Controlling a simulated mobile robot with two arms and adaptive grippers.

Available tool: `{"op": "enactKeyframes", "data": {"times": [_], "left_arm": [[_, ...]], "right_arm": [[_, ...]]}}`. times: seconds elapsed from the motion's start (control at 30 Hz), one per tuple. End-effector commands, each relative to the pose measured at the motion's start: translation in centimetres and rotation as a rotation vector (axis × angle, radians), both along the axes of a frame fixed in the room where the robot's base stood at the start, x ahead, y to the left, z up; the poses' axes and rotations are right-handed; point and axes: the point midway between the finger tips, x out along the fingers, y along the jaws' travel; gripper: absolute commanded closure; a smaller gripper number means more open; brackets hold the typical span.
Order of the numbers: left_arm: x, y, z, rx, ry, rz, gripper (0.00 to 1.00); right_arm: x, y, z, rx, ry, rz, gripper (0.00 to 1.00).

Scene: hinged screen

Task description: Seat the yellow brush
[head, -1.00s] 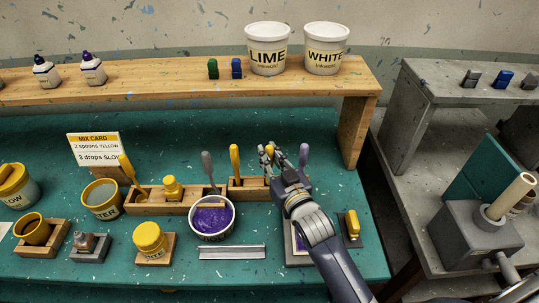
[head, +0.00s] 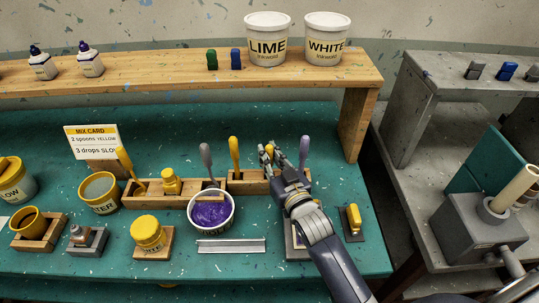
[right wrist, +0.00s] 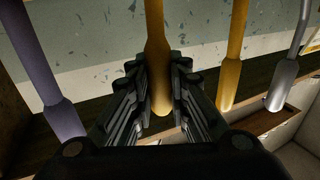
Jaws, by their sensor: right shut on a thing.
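My right gripper (head: 268,154) is at the right end of the wooden rack (head: 247,187), between an upright yellow handle (head: 235,155) and a purple handle (head: 304,152). In the right wrist view my gripper (right wrist: 160,88) is shut on the yellow brush (right wrist: 157,45), a yellow handle with a rounded end between the jaws. The purple handle (right wrist: 50,85) is to its left there, the other yellow handle (right wrist: 235,60) to its right. In the head view the gripper hides most of the held brush; I cannot tell whether it touches the rack. My left gripper is out of view.
A tub of purple ink (head: 211,213) with a stick across it stands before the rack, and a grey rail (head: 231,246) lies in front. A small yellow-topped block (head: 353,222) is right of my arm. A wooden shelf (head: 180,83) spans the back.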

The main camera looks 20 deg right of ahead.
Motion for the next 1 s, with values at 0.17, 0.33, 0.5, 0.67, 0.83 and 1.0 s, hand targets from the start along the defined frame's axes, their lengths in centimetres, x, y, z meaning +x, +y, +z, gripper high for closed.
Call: {"op": "enactKeyframes", "data": {"times": [0.17,0.33,0.5,0.67,0.83,1.0], "left_arm": [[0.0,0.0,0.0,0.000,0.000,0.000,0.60],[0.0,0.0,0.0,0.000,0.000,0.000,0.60],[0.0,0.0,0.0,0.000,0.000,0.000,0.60],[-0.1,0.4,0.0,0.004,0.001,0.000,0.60],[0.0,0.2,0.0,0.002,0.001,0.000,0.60],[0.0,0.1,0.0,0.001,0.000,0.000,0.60]], "right_arm": [[0.0,0.0,-0.1,0.000,0.003,0.000,1.00],[0.0,0.0,-0.1,0.000,0.004,0.000,0.60],[0.0,0.0,-0.1,0.000,0.003,0.000,0.60],[-0.1,0.0,-0.1,0.000,0.003,0.000,0.60],[-1.5,-0.2,-0.2,0.000,0.004,0.000,0.60],[-4.5,-0.5,-0.3,-0.001,0.005,0.000,0.60]]}}
